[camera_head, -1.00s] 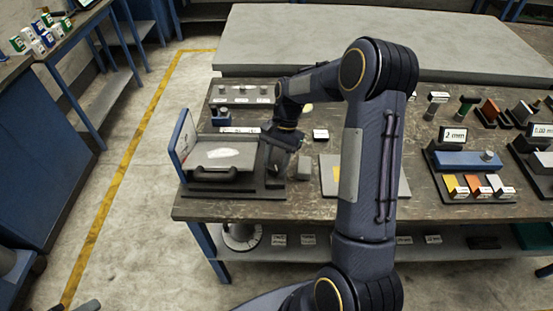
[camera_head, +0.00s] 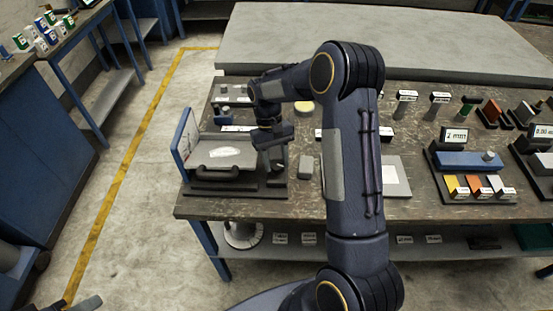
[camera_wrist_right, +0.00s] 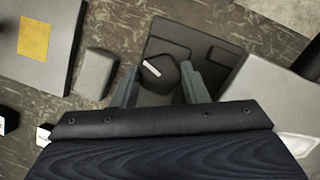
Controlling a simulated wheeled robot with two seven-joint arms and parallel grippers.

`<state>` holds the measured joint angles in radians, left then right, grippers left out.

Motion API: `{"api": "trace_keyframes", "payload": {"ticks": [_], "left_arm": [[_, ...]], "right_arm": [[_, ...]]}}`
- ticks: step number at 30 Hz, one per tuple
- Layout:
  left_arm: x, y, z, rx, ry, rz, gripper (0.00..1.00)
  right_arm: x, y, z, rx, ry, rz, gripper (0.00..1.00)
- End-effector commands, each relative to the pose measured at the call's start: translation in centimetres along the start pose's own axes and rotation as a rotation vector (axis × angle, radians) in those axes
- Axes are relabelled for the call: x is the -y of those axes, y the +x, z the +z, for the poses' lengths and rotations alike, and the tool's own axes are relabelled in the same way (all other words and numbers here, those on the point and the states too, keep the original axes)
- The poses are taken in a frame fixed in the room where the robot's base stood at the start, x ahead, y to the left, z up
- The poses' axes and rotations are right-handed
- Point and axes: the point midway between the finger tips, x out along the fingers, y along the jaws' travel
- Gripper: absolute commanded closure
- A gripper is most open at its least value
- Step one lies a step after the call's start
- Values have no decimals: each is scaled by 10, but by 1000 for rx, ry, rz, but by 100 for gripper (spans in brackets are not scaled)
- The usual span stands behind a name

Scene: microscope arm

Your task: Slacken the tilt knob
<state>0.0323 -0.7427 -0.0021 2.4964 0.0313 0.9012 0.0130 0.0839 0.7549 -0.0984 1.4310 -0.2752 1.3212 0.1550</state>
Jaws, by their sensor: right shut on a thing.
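The tilt knob (camera_wrist_right: 160,74) is a dark faceted knob with a white line, seen in the right wrist view. My right gripper (camera_wrist_right: 160,86) is shut on it, one grey finger on each side.
A small grey block (camera_head: 306,167) stands just right of the stand. A grey board with a pale sheet (camera_head: 396,177) lies further right, partly behind my arm. A blue gauge block (camera_head: 467,160) and coloured blocks stand at the right. A raised grey slab (camera_head: 390,45) is behind.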

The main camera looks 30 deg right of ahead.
Motion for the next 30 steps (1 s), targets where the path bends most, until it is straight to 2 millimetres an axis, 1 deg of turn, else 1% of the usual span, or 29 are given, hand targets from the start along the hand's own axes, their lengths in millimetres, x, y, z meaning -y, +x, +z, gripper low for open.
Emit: {"api": "trace_keyframes", "payload": {"ticks": [6, 12, 28, 29, 30], "left_arm": [[0, 0, 0, 0, 0, 0, 64], [0, 1, 0, 0, 0, 0, 64], [0, 1, 0, 0, 0, 0, 64], [0, 1, 0, 0, 0, 0, 64], [0, 1, 0, 0, 0, 0, 64]], "right_arm": [[1, -1, 0, -4, -110, 47, 83], [1, -1, 0, -5, -163, 68, 83], [1, -1, -1, -6, -182, 76, 83], [1, -1, -1, -6, -182, 76, 57], [1, -1, -1, -6, -182, 76, 52]]}}
